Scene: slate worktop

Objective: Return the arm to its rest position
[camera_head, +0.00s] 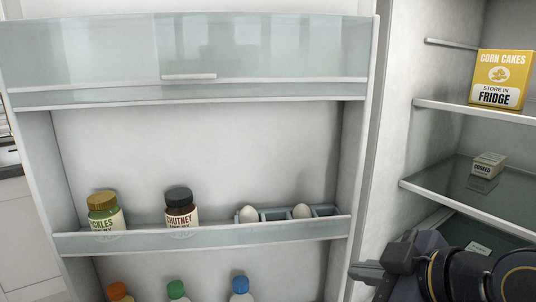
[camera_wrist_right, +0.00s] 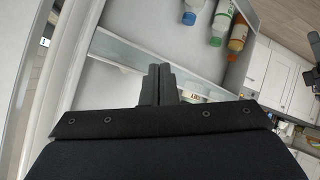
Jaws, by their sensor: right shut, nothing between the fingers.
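My right gripper (camera_head: 368,272) is at the lower right of the head view, in front of the fridge opening beside the open door. Its fingers point left and are closed together with nothing between them. In the right wrist view the shut fingers (camera_wrist_right: 157,84) stand in front of the door's shelf, near a jar that they partly hide. My left gripper is in neither view.
The open fridge door's middle shelf (camera_head: 150,239) holds a pickles jar (camera_head: 104,212), a chutney jar (camera_head: 180,208) and an egg holder (camera_head: 275,214) with two eggs. Bottles stand below. Right, inside, are a yellow corn cakes box (camera_head: 500,78) and a small box (camera_head: 488,164).

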